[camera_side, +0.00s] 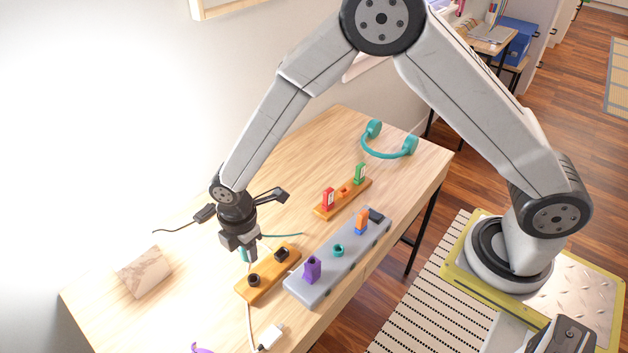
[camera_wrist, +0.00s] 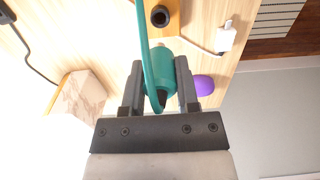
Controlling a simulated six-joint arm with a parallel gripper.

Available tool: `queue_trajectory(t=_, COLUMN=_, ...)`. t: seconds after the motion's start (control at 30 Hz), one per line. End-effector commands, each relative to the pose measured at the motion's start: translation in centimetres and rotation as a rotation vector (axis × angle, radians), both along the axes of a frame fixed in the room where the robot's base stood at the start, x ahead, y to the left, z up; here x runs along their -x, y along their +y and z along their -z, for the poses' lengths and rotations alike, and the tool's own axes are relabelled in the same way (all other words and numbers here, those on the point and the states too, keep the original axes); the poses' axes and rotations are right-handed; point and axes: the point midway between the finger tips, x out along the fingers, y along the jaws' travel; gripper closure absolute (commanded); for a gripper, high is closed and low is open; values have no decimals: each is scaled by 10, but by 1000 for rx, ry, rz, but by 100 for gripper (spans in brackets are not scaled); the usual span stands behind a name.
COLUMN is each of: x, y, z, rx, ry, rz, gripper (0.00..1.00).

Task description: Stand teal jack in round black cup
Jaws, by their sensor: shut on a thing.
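The teal jack (camera_wrist: 158,72) is a teal plug body with a teal cable (camera_wrist: 145,40); the cable runs up across the wrist view. My gripper (camera_wrist: 160,80) is shut on the jack's body, one finger on each side. In the side view, my gripper (camera_side: 244,254) points down just left of the orange wooden block, and the jack (camera_side: 243,256) is mostly hidden by the fingers. The block (camera_side: 262,287) carries two black cups: a round-looking one (camera_side: 254,280) at the near end and a more angular one (camera_side: 282,254) at the far end. The jack is apart from both.
A grey block (camera_side: 318,284) with purple, teal and orange-blue pieces lies right of the cups. Behind is a wooden rack (camera_side: 335,203) with red and green pieces. Teal headphones (camera_side: 388,148), a marbled block (camera_side: 145,272) and a white plug (camera_side: 271,336) also lie on the desk.

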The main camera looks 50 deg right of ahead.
Motion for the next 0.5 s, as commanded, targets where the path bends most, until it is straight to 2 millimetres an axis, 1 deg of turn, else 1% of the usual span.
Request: queue_trajectory(t=0.5, x=0, y=0, z=33, rx=0, ry=1, rz=0, gripper=100)
